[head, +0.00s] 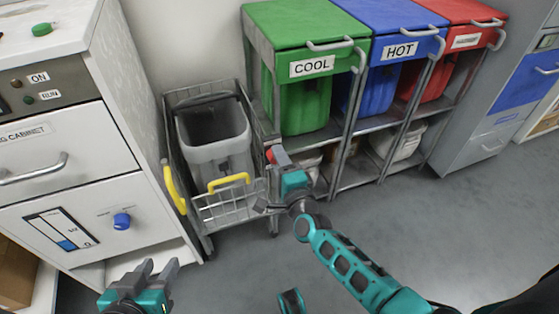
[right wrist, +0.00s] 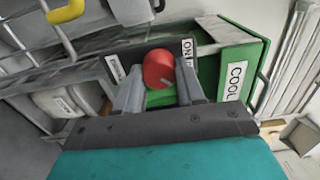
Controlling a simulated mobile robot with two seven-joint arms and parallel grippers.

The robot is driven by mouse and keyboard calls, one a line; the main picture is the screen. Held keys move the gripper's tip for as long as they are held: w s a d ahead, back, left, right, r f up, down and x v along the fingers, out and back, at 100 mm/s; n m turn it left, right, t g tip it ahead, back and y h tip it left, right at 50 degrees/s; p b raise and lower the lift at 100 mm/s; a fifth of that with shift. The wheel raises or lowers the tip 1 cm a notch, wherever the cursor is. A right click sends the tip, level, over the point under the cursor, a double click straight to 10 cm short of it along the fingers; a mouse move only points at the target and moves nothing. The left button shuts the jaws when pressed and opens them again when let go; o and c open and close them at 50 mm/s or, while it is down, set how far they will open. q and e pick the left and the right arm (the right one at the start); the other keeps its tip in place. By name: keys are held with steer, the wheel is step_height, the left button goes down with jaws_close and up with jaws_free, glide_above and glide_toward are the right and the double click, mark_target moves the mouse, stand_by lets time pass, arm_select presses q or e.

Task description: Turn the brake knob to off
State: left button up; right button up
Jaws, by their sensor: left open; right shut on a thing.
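The red brake knob (right wrist: 158,67) is between the fingertips of my right gripper (right wrist: 161,88), which is shut on it. In the head view a small red bit of the knob (head: 269,156) shows beside my right gripper (head: 274,172), which hides most of it. A white ON label (right wrist: 187,49) is just right of the knob in the right wrist view. Another label (right wrist: 116,68) is on its left, too small to read. The knob's pointer direction cannot be made out. My left gripper (head: 152,277) is open and empty, low on the left.
A wire cart (head: 232,211) with a grey bin (head: 214,138) and yellow handles stands left of my right gripper. Green COOL (head: 305,65), blue HOT (head: 400,50) and red (head: 467,40) bins line the back. A white cabinet (head: 60,155) with a blue knob (head: 122,221) is at left. The right floor is clear.

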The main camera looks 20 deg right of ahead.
stand_by(0.3)
steer(key=o, duration=1)
steer(key=shift+o, duration=0.2)
arm_select(q)
steer(key=shift+s, duration=0.1)
arm_select(e)
steer(key=shift+s, duration=0.1)
